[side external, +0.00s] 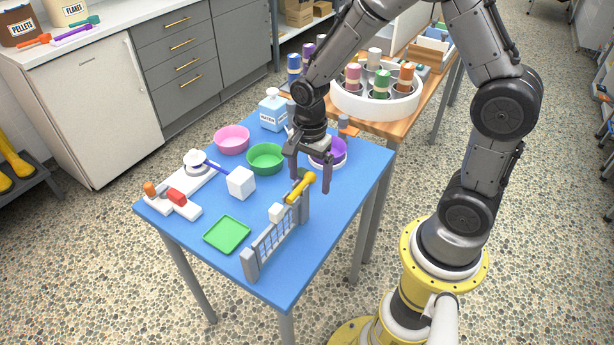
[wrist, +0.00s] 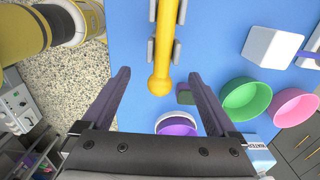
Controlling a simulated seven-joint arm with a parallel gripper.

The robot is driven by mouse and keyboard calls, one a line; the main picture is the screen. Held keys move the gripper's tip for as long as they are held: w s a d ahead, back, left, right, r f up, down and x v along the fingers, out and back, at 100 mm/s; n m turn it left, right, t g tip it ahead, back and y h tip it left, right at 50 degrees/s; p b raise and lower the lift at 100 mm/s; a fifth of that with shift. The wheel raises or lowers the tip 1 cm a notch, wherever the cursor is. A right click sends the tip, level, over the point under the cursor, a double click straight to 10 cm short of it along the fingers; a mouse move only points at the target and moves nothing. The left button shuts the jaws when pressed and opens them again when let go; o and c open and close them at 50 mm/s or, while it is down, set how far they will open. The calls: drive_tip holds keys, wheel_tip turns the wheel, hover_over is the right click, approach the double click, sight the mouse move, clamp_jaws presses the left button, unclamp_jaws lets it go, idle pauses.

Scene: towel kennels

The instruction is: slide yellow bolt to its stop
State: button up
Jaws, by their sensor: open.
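The yellow bolt (side external: 301,188) lies along the top of a small grey gate (side external: 275,236) on the blue table. In the wrist view the bolt (wrist: 166,38) runs through grey guides (wrist: 152,50), with its round knob end towards my gripper. My gripper (side external: 310,186) is open and empty, pointing down at the knob end. In the wrist view the knob shows between the fingertips of my gripper (wrist: 158,75). I cannot tell how far the fingers are above or beside the knob, and they do not grip it.
Green (side external: 265,158), pink (side external: 232,139) and purple (side external: 326,150) bowls stand behind the gate. A white block (side external: 241,182) and green tray (side external: 227,234) lie left of it. A water bottle (side external: 272,110) stands at the back. The table's right edge is near the gate.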

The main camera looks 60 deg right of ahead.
drive_tip(key=shift+r, duration=5)
drive_tip(key=shift+r, duration=0.15)
wheel_tip(320, 180, up, 6)
drive_tip(key=t, duration=0.2)
hover_over(309, 174)
drive_tip(key=s, duration=0.2)
drive_tip(key=shift+s+a+r+n+t, duration=0.25)
drive_tip(key=shift+s+r+n+t, duration=0.3)
drive_tip(key=shift+s+n, duration=2.1)
drive_tip(key=shift+s+a+r+n+t, duration=0.25)
drive_tip(key=shift+s+r+n+t, duration=0.3)
drive_tip(key=shift+s+n, duration=2.1)
drive_tip(key=shift+s+a+r+n+t, duration=0.55)
drive_tip(key=shift+s+n, duration=1)
drive_tip(key=shift+n, duration=2.15)
drive_tip(key=shift+d+f, duration=0.15)
drive_tip(key=shift+d, duration=0.15)
